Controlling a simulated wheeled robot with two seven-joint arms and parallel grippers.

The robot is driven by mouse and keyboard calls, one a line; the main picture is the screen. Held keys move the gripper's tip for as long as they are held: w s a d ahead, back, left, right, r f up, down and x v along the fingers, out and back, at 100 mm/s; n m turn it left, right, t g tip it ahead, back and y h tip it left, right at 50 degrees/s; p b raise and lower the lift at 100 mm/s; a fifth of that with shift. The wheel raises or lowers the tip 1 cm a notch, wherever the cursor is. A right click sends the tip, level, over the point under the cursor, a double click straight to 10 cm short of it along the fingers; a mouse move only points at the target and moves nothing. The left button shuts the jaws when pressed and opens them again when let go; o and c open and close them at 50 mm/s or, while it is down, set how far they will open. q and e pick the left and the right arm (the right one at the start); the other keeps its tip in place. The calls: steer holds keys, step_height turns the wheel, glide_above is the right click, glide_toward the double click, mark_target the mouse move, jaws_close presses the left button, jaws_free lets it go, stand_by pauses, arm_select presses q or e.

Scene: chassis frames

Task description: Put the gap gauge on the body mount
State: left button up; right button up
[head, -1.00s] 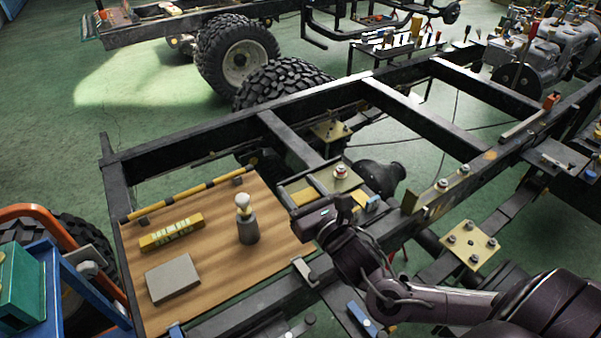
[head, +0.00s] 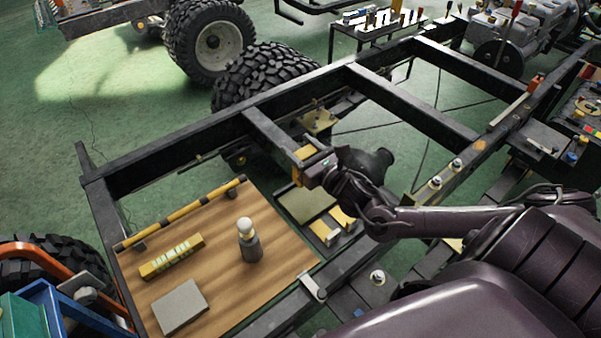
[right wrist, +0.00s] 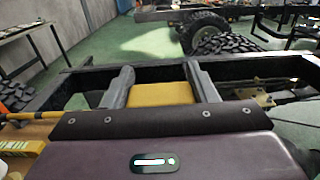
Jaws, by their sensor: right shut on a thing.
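My right gripper (head: 308,160) is shut on a yellow block, which I take to be the gap gauge (head: 303,153). It is held above the far end of a small tray, beside a dark cross-beam. In the right wrist view, the yellow gauge (right wrist: 160,93) sits between the two grey fingers (right wrist: 160,90). A pale yellow plate with bolts (head: 318,121), possibly the body mount, sits on the frame just beyond the gripper. It also seems to show in the right wrist view (right wrist: 262,100). My left gripper is not in view.
A wooden board (head: 215,240) at left carries a yellow gauge bar (head: 172,257), a grey plate (head: 179,306) and a white-topped cylinder (head: 249,240). Black chassis rails (head: 185,150) surround the area.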

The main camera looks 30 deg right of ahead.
step_height(320, 180, down, 5)
steer(key=shift+f, duration=0.1)
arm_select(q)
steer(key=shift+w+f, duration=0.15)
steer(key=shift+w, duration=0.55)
arm_select(e)
step_height(320, 180, down, 4)
steer(key=shift+r, duration=0.25)
steer(key=shift+f+b, duration=0.2)
steer(key=shift+b, duration=0.15)
steer(key=o, duration=1)
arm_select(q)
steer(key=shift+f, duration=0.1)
arm_select(e)
steer(key=shift+o, duration=0.2)
